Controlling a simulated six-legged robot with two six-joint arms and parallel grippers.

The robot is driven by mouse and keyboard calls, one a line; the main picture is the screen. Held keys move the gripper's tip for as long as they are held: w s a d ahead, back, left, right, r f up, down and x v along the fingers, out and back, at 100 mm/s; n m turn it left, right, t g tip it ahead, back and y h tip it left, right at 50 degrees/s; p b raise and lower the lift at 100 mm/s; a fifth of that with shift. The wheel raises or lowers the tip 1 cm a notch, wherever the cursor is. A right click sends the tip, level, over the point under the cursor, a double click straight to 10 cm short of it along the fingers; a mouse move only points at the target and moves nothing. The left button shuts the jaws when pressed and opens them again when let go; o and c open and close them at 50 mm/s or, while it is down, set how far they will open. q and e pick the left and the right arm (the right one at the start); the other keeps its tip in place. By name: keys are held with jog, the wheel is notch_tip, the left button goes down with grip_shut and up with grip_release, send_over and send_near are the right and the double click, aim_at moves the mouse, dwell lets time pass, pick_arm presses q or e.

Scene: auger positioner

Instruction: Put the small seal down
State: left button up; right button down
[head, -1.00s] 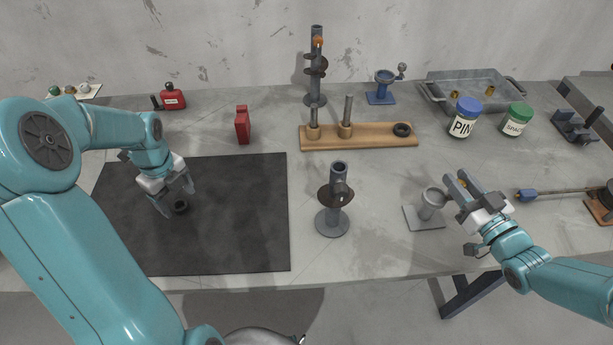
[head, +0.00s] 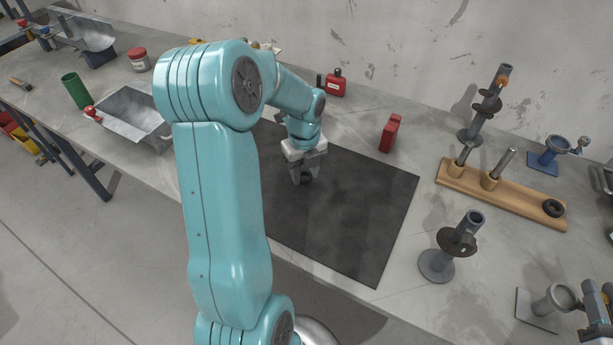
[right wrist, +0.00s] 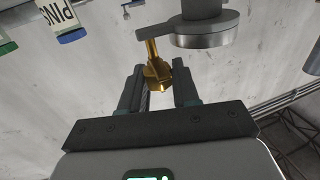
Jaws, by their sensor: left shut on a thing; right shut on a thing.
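The small seal (head: 307,180) is a small black ring at the fingertips of my left gripper (head: 306,176), over the dark mat (head: 365,215). My left gripper points down and is shut on it. The fingers partly hide the ring, and I cannot tell whether it touches the mat. Another black ring (head: 553,208) lies at the right end of the wooden board (head: 520,205). My right gripper (right wrist: 158,82) is shut on a brass-coloured piece (right wrist: 157,70) beneath a grey round part (right wrist: 207,30). In the head view this gripper is partly cut off at the lower right edge.
A metal tray (head: 130,115) and green cup (head: 76,90) are at left. Much of the mat is bare.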

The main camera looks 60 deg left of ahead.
aim_at(304, 176)
pick_arm(q)
notch_tip(304, 176, up, 8)
jog(key=shift+r, duration=0.15)
pick_arm(e)
jog(key=c, duration=0.8)
grip_release()
jog(key=shift+o, duration=0.2)
jog(key=v, duration=1.2)
jog(key=shift+d, duration=0.1)
